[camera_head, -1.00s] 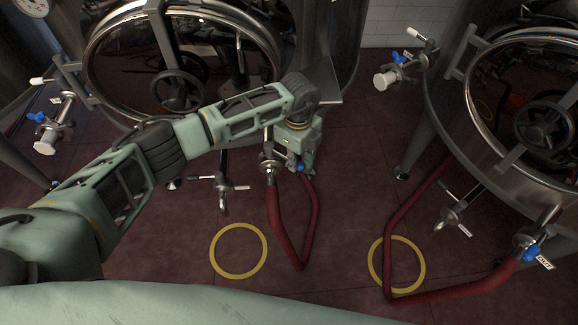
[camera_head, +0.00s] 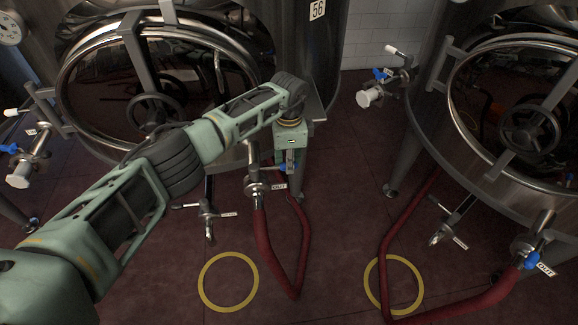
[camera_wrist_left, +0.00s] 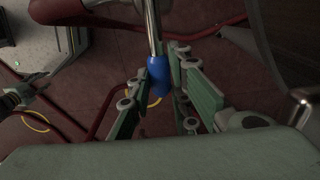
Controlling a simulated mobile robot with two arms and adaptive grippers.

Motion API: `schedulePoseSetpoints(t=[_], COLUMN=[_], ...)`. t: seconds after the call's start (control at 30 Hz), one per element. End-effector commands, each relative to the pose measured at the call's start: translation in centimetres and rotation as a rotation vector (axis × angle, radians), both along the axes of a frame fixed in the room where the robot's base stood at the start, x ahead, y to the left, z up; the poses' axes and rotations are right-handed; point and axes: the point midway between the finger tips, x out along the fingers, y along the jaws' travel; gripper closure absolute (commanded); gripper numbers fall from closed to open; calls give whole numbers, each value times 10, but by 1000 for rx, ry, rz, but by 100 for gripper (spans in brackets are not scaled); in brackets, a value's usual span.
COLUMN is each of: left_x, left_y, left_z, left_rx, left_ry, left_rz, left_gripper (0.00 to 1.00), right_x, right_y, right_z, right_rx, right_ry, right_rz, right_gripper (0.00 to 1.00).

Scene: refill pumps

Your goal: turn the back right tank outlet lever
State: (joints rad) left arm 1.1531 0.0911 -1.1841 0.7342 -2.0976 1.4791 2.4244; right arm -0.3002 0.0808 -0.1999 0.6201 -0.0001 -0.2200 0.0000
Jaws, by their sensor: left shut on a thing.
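The outlet valve (camera_head: 256,187) of the middle tank, labelled OUT, has a blue lever (camera_head: 283,167) with a red hose below it. My left gripper (camera_head: 290,160) comes down over this lever from above. In the left wrist view the blue lever grip (camera_wrist_left: 159,70) on its metal stem lies between the green fingers of my left gripper (camera_wrist_left: 158,98), which is shut on it. The gripper partly hides the lever in the head view. A green-and-dark piece, likely my right gripper (camera_wrist_left: 20,96), shows at the left edge of the left wrist view; its jaws are unclear.
Another steel tank (camera_head: 450,110) stands at right, with its own blue outlet lever (camera_head: 531,262) and red hose. Another valve (camera_head: 209,213) sits left of the held lever. Yellow rings (camera_head: 229,307) mark the open floor in front.

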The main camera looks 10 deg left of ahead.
Motion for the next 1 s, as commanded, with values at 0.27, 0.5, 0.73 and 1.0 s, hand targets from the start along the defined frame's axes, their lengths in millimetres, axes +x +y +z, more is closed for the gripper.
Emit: schedulePoseSetpoints(t=[0.27, 0.5, 0.73, 1.0], left_x=[5, 5, 5, 3], left_y=[1, 1, 1, 1], left_z=[2, 2, 2, 1], left_rx=[0, -1, 0, 0], left_ry=[-6, -8, -6, -2], left_rz=[31, 33, 31, 28], left_gripper=[100, 100, 67, 63], right_x=[0, 0, 0, 0], right_y=[0, 0, 0, 0], right_z=[-2, -1, -1, -1], right_rx=[0, 0, 0, 0], right_ry=[0, 0, 0, 0], right_rz=[0, 0, 0, 0], right_gripper=[60, 60, 60, 60])
